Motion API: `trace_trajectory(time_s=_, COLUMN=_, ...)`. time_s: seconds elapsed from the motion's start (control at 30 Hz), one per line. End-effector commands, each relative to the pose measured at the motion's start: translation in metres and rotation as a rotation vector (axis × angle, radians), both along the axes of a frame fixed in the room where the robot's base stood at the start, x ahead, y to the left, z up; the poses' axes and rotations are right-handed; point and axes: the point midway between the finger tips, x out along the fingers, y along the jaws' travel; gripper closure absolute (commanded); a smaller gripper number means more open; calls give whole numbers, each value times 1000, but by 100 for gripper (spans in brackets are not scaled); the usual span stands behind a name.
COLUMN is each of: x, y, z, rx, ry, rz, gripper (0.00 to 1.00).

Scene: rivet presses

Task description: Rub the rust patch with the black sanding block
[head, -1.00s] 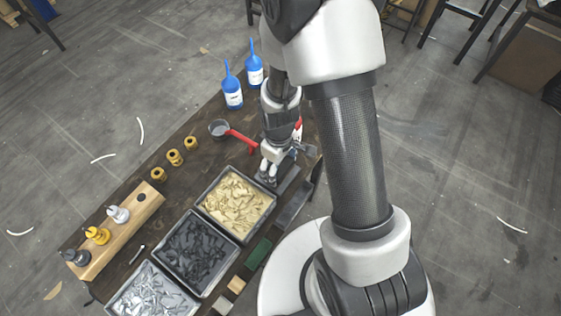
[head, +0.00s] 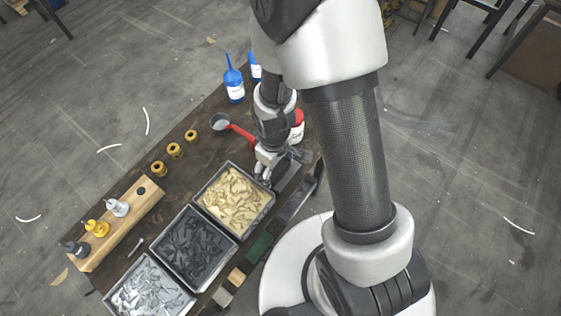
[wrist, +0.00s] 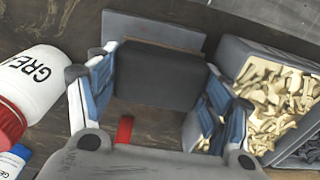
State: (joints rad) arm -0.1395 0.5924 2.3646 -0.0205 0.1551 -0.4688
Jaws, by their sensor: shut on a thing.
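My gripper (wrist: 158,82) is shut on the black sanding block (wrist: 155,76), which sits between its blue-padded fingers in the wrist view. Beyond the block lies a flat grey plate (wrist: 150,28). A narrow brownish strip (wrist: 165,43), likely the rust patch, shows along the block's far edge; the block hides the rest. I cannot tell whether block and plate touch. In the head view my gripper (head: 265,174) is low over the table, beside the bin of cream pieces (head: 208,206); the block is too small to make out there.
A white GREASE jar with a red lid (wrist: 30,85) stands left of my gripper in the wrist view. The cream bin (wrist: 235,50) is close on the right. A green block (head: 260,247) lies nearer.

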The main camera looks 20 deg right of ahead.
Motion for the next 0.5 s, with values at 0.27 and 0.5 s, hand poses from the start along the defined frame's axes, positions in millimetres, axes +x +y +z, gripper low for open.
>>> trace_trajectory(time_s=0.27, x=-8, y=-4, z=1, rx=-2, ry=42, rz=-9, gripper=47)
trace_trajectory(time_s=0.5, x=2, y=-17, z=2, rx=0, ry=42, rz=-4, gripper=46)
